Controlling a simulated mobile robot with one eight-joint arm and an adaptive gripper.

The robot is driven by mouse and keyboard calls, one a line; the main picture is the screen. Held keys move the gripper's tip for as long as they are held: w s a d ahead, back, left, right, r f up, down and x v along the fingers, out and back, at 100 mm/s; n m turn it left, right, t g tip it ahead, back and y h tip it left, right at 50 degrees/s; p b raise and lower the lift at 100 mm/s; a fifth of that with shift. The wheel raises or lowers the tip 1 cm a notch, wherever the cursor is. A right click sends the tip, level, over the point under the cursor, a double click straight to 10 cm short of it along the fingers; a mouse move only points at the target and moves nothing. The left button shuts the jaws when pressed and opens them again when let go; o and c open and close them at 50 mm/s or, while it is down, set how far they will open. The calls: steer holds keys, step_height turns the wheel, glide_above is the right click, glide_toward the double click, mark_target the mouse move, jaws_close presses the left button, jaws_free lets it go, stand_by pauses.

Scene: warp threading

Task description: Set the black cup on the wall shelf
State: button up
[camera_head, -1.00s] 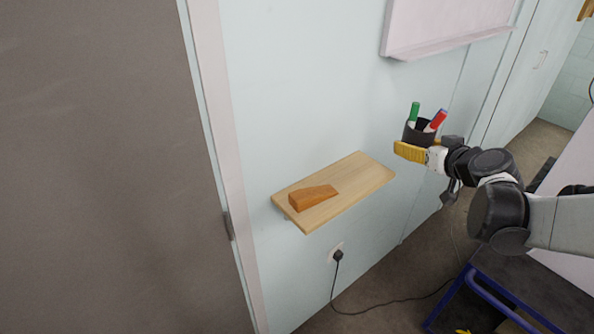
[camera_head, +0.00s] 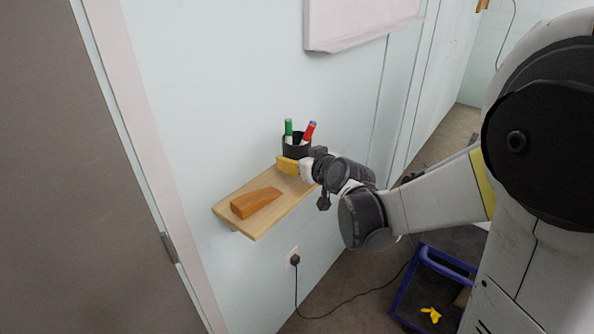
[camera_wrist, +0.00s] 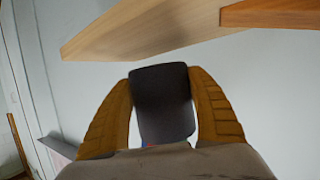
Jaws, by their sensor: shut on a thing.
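The black cup (camera_head: 296,150) holds a green marker and a red marker and looks upright. My gripper (camera_head: 291,164) is shut on it, with yellow fingers on its sides. In the wrist view the dark cup (camera_wrist: 163,105) fills the space between the two ribbed fingers. The wooden wall shelf (camera_head: 262,223) is in the middle of the head view. The cup appears at the shelf's far right end; whether it touches the shelf I cannot tell. In the wrist view the shelf (camera_wrist: 140,30) shows beyond the cup.
An orange wooden wedge (camera_head: 256,202) lies on the shelf's near left part. A whiteboard (camera_head: 360,20) hangs above on the wall. A plug and cord (camera_head: 295,260) are below the shelf. A blue-framed cart (camera_head: 432,290) with yellow items stands at lower right.

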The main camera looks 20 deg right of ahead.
steer(key=shift+f+b, duration=0.55)
steer(key=shift+f, duration=0.9)
steer(key=shift+f, duration=0.15)
steer(key=o, duration=1.3)
steer(key=shift+c, duration=0.2)
